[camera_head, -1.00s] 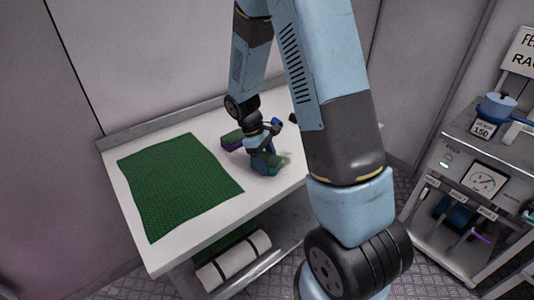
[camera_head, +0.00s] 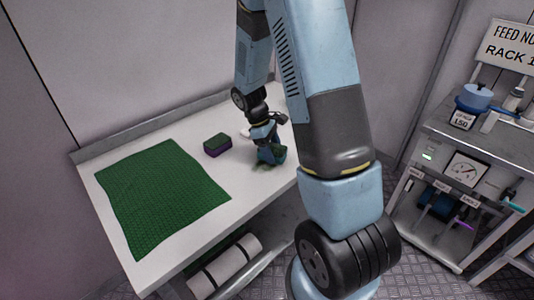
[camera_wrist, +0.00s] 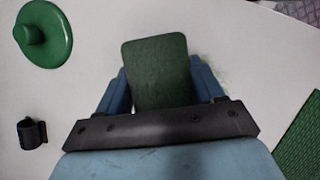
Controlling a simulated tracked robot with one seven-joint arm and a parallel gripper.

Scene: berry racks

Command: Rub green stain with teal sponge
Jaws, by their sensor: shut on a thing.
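My gripper (camera_head: 268,145) is shut on the teal sponge (camera_head: 274,155), low at the white tabletop right of the green cloth. In the wrist view my gripper (camera_wrist: 163,88) has its blue fingers on both sides of the sponge, whose dark green upper face (camera_wrist: 160,70) shows. A faint, speckled green stain (camera_wrist: 222,72) shows on the white surface just right of the sponge in the wrist view. Part of it may be hidden under the sponge. Whether the sponge presses on the table is hard to tell.
A purple and green sponge (camera_head: 217,145) lies left of my gripper. A green mat (camera_head: 160,195) covers the table's left part. The wrist view shows a green round knobbed object (camera_wrist: 45,35) and a small dark cylinder (camera_wrist: 32,133). A rack (camera_head: 465,165) stands at right.

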